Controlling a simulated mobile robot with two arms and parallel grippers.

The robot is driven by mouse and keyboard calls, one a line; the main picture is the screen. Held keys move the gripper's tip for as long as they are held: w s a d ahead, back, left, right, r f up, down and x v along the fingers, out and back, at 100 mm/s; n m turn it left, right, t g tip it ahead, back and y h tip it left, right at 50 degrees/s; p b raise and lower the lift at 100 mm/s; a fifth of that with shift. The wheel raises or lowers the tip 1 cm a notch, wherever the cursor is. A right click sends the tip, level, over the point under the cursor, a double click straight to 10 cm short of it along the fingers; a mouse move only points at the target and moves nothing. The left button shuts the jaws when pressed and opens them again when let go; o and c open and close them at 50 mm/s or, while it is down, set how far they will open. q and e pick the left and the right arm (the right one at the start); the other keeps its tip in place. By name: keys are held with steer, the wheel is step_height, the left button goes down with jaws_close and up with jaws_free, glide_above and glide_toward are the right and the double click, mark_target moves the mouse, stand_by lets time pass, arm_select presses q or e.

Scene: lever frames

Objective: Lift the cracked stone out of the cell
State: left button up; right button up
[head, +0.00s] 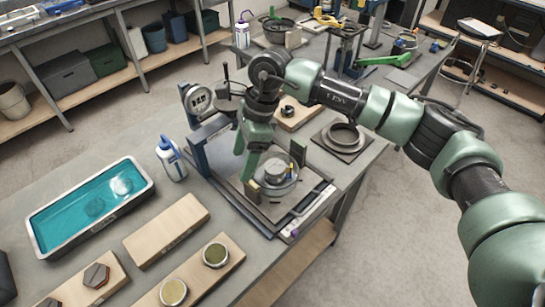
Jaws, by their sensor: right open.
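I cannot make out a crack at this size. My right gripper (275,172) reaches down from above and is open. One tan fingertip is at the cell's near-left side, the other at its far-right side, with the stone between them. I cannot tell whether the fingertips touch anything. Part of the cell is hidden behind the gripper. My left gripper is not in view.
A teal liquid-filled tray (143,205) holding round discs stands at left, beside a white bottle (171,160). Wooden boards (167,231) bearing several pieces lie in front. A ring on a dark plate (343,137) is to the right.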

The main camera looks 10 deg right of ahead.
steer(key=w+d+r+h, duration=0.2)
steer(key=w+d+h, duration=0.2)
steer(key=d, duration=0.5)
steer(key=b, duration=0.2)
glide_above(275, 166)
steer(key=shift+t, duration=0.3)
steer(key=shift+f, duration=2.1)
step_height(275, 166, down, 4)
steer(key=shift+r+b, duration=0.15)
steer(key=shift+b, duration=0.9)
arm_select(q)
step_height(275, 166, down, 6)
steer(key=b, duration=0.1)
steer(key=shift+b, duration=0.4)
arm_select(e)
steer(key=shift+f, duration=1)
steer(key=c, duration=1)
steer(key=shift+r, duration=0.1)
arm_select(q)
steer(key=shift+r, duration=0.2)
arm_select(e)
steer(key=shift+r, duration=0.6)
